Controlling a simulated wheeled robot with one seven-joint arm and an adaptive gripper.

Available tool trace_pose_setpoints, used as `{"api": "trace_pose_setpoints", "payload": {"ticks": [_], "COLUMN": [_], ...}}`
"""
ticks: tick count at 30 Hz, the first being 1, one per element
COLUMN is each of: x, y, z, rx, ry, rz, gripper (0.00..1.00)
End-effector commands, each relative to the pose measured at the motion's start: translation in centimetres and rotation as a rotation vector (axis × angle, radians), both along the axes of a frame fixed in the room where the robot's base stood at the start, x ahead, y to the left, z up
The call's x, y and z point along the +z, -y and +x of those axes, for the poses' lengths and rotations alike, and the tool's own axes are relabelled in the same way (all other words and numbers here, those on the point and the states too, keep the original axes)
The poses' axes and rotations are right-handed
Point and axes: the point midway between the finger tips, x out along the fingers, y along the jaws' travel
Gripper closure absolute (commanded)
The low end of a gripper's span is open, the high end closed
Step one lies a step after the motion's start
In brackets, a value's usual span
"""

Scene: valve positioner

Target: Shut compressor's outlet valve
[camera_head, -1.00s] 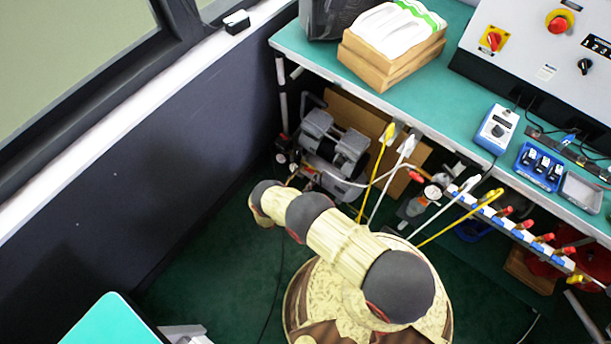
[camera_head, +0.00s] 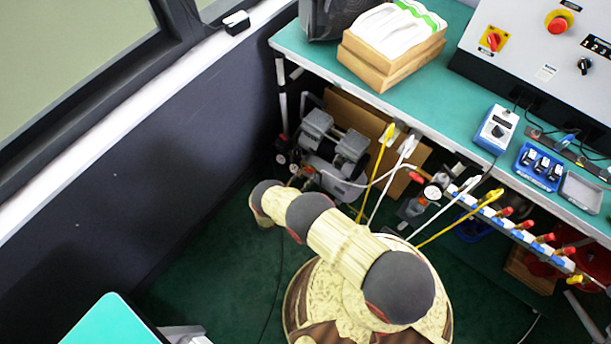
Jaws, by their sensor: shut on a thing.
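The compressor (camera_head: 335,145), grey with two motor-like heads, stands on the floor under the left end of the workbench. Small round fittings or gauges (camera_head: 308,171) show at its front left, near the end of my visible arm. The outlet valve cannot be made out; it is too small or covered there. My arm reaches from the lower middle up and left, its last visible joint just in front of the compressor. My gripper is not visible, hidden beyond or below the arm, so its hold on anything cannot be seen.
The green workbench (camera_head: 300,42) overhangs the compressor. Yellow and white hoses (camera_head: 375,175) hang close to its right. A manifold with red handles (camera_head: 525,225) runs along the bench's front edge. A dark wall (camera_head: 130,150) bounds the left; green floor there is clear.

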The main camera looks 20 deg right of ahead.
Motion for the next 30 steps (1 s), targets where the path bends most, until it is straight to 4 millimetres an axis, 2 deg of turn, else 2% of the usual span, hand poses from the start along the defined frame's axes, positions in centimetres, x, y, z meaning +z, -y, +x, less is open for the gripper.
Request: {"api": "trace_pose_setpoints", "payload": {"ticks": [14, 30], "x": [-0.01, 0.16], "y": [0.08, 0.47], "z": [-0.1, -0.45], "rx": [0.035, 0.24], "ry": [-0.057, -0.391], "rz": [-0.042, -0.282], "gripper": [0.88, 0.88]}}
